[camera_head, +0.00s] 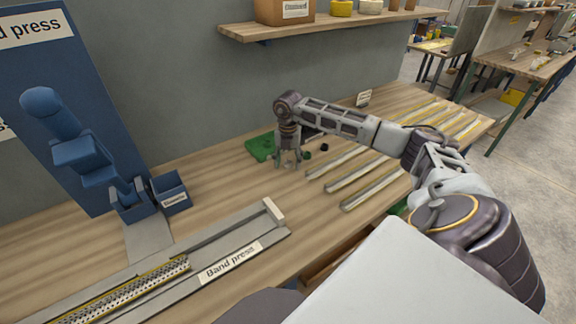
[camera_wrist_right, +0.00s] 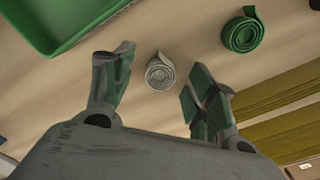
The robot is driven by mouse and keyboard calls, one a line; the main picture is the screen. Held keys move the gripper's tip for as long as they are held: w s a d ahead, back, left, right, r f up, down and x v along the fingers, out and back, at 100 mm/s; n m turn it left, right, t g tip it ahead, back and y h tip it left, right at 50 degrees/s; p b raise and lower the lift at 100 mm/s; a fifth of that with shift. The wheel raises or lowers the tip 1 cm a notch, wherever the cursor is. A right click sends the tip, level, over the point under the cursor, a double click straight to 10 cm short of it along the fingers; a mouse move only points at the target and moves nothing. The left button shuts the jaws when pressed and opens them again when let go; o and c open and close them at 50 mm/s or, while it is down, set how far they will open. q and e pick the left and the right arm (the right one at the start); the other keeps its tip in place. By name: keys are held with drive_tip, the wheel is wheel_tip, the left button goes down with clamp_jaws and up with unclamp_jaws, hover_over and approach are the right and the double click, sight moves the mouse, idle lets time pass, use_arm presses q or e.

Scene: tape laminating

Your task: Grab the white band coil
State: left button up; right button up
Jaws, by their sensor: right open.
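The white band coil (camera_wrist_right: 160,72) lies on the wooden table in the right wrist view, a small pale rolled band with a short loose end. My right gripper (camera_wrist_right: 160,80) is open, with its two fingers on either side of the coil in that view; I see no contact. In the head view my right gripper (camera_head: 288,160) points down over the table, beside the green tray. The white coil cannot be made out clearly there. My left gripper is not in view.
A green coil (camera_wrist_right: 242,32) lies to the right of the white one. A green tray (camera_head: 258,148) stands left of my right gripper. Several long strips (camera_head: 375,187) lie to the right. The band press (camera_head: 230,262) fills the front left.

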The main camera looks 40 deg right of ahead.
drive_tip(key=shift+c, duration=0.4)
drive_tip(key=c, duration=0.5)
drive_tip(key=shift+c, duration=1.3)
drive_tip(key=shift+r, duration=0.95)
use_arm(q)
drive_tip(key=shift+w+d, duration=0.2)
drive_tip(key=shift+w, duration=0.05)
use_arm(e)
wheel_tip(320, 180, up, 8)
